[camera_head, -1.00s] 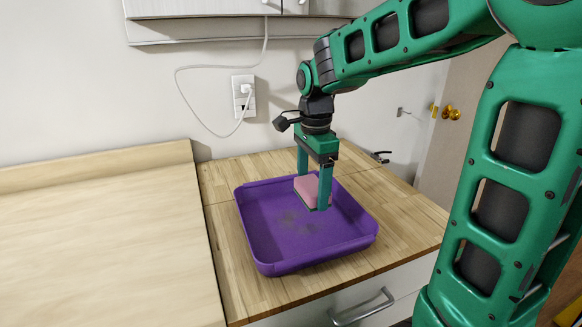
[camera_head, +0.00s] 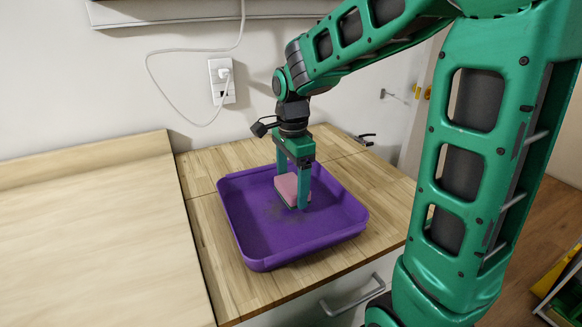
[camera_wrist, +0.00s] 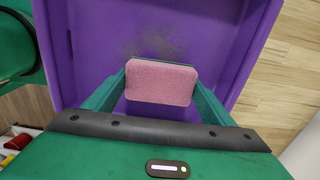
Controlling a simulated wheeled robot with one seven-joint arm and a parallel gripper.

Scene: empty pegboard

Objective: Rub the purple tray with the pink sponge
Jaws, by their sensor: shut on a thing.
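The purple tray (camera_head: 300,240) sits on the wooden counter, with its floor and raised rim in view. A dark smudge marks the tray floor; in the wrist view the smudge (camera_wrist: 155,45) lies just past the sponge. My gripper (camera_head: 293,192) points down inside the tray's outline and is shut on the pink sponge (camera_head: 286,187). In the wrist view the pink sponge (camera_wrist: 161,82) sits between both fingers. The sponge is low, near the tray floor; I cannot tell whether it touches.
The wooden counter (camera_head: 215,240) has free room around the tray. A pale, higher worktop (camera_head: 90,240) stands to the left. A wall socket (camera_head: 222,80) with a white cord is behind. A small dark fixture (camera_head: 365,139) is at the counter's back right. A drawer handle (camera_head: 352,300) is below.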

